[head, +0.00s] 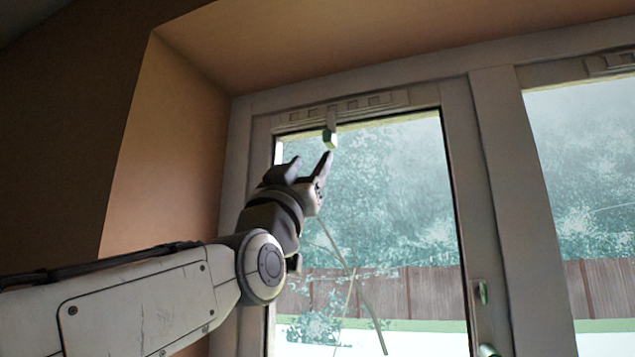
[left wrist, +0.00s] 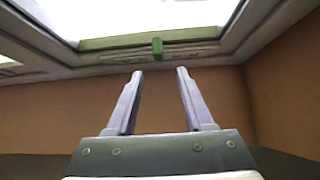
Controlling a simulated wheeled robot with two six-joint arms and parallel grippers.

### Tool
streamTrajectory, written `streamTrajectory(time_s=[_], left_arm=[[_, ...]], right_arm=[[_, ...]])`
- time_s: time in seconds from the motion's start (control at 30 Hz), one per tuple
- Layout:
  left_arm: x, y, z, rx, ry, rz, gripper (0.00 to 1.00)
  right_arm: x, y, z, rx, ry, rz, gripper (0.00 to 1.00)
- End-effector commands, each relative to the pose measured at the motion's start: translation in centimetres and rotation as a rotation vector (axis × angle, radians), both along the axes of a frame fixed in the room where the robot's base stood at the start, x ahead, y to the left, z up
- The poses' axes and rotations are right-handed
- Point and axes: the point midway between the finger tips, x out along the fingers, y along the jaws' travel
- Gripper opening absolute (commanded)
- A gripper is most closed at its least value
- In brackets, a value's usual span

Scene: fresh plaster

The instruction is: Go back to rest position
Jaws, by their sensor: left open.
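My left gripper (head: 312,163) is raised in front of the left window pane, in the upper part of the head view. Its two fingers are apart with nothing between them, and they also show open in the left wrist view (left wrist: 159,74). A small green-tipped tab (head: 330,138) hangs from the top of the window frame, just above the fingertips in the head view. In the left wrist view the green tab (left wrist: 157,46) is beyond the fingertips, with a gap visible. My right gripper is in neither view.
The window frame (head: 487,200) surrounds the left pane, with a handle (head: 482,292) low on its right side. The plaster reveal (head: 165,150) stands close left of my arm. A second pane (head: 590,180) is at the right. Trees and a fence show outside.

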Motion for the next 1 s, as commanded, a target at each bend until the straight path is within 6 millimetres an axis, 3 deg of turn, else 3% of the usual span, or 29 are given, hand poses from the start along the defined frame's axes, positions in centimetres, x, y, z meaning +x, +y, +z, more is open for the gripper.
streamTrajectory(time_s=[0.7,0.77,0.87,1.0], left_arm=[[0.1,-0.3,-0.9,0.007,0.021,-0.006,0.53],[0.7,-0.9,-2.3,0.025,0.061,-0.018,0.53],[2.3,-2.7,-6.8,0.076,0.188,-0.052,0.53],[4.1,-5.9,-16.6,0.185,0.446,-0.115,0.53]], right_arm=[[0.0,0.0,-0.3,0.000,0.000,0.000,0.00],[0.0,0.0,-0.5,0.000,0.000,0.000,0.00],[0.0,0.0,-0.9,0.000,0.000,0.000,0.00],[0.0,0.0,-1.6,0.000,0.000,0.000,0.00]])
